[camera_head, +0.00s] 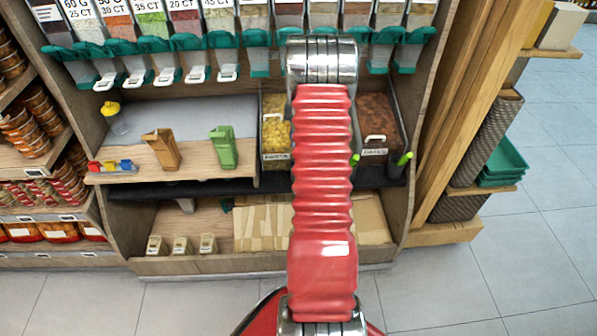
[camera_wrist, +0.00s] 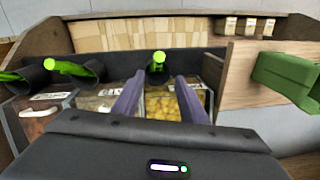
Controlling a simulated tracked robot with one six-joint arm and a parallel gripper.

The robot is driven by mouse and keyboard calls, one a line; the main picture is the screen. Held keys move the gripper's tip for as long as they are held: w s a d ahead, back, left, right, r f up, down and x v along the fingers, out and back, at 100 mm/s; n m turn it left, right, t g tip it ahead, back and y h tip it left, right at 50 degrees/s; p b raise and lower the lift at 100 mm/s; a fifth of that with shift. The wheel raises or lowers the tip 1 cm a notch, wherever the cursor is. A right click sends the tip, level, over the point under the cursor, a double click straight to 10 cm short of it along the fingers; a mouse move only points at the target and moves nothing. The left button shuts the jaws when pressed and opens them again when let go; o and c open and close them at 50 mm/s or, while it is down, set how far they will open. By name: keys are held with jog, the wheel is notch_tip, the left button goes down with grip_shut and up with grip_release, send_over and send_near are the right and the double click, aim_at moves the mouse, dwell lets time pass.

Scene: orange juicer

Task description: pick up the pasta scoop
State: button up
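The scoop in line with the yellow pasta bin has a bright green handle (camera_wrist: 158,58) in a black holder, seen nearly end-on in the wrist view. My gripper (camera_wrist: 161,75) is open, its two purple-grey fingers pointing toward this handle, one on each side in the picture. I see no contact, and the depth between them is hard to tell. The pasta bin (camera_head: 276,138) shows left of my red arm in the head view, and its yellow pasta (camera_wrist: 188,103) shows behind the fingers in the wrist view. My arm hides the gripper in the head view.
Two other green handles (camera_head: 354,160) (camera_head: 404,159) stand to the right, by the bin of brown dates (camera_head: 374,110). A green scoop-shaped holder (camera_head: 223,147) and a brown one (camera_head: 162,150) stand on the wooden shelf. Teal dispensers (camera_head: 255,58) hang above.

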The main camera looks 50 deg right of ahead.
jog(key=f, duration=0.7)
jog(key=shift+w+a, duration=0.2)
jog(key=shift+w, duration=0.05)
jog(key=shift+s+a+f, duration=0.1)
jog(key=shift+a+f, duration=0.05)
jog(key=shift+f, duration=2.45)
grip_shut()
